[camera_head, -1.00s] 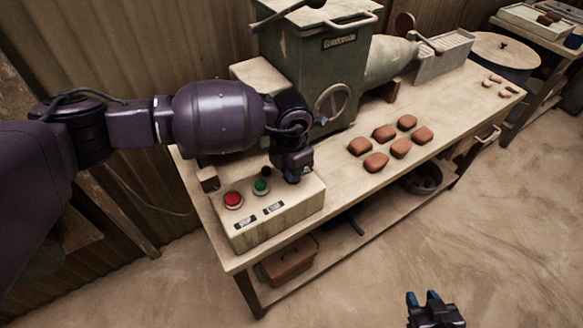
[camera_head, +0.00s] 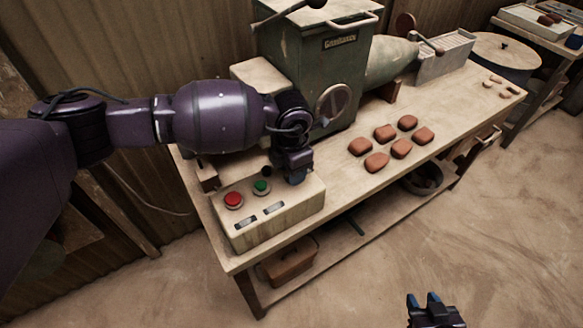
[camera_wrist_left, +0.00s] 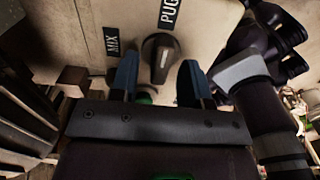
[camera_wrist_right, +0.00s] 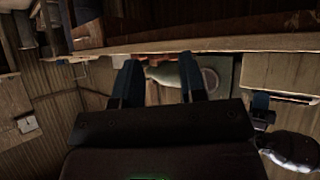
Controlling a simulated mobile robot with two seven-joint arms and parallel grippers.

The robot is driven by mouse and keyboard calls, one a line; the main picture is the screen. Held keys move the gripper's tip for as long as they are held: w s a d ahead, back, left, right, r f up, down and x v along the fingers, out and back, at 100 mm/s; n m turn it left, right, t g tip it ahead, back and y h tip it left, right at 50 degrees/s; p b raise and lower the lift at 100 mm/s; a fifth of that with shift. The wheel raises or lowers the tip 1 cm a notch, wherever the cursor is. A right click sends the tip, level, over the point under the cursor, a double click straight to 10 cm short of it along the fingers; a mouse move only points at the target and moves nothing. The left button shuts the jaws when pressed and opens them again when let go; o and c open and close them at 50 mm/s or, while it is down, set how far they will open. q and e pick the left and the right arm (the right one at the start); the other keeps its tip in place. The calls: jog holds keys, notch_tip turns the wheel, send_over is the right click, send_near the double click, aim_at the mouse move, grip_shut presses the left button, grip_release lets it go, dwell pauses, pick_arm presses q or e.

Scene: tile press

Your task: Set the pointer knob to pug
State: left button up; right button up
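The dark pointer knob (camera_wrist_left: 160,54) shows on the pale control box in the left wrist view. A MIX label (camera_wrist_left: 112,41) is left of it and a PUG label (camera_wrist_left: 169,14) is above and slightly right. Its raised bar runs roughly up and down in that view; I cannot tell its exact setting. My left gripper (camera_wrist_left: 158,76) is open, with its blue-tipped fingers to either side of the knob, apparently not gripping it. In the head view my left gripper (camera_head: 296,176) is over the box's back right corner and hides the knob. My right gripper (camera_head: 423,299) is open and empty.
The control box (camera_head: 290,219) also carries a red button (camera_head: 233,200) and a green button (camera_head: 261,186). The green press (camera_head: 335,75) stands behind. Several reddish clay pieces (camera_head: 377,162) lie on the bench (camera_head: 310,165) to the right. The floor at right is clear.

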pick_arm(q)
notch_tip(320, 180, up, 11)
jog(key=p, duration=0.1)
dwell(0.5)
jog(key=shift+s+f, duration=0.1)
jog(key=shift+f, duration=0.05)
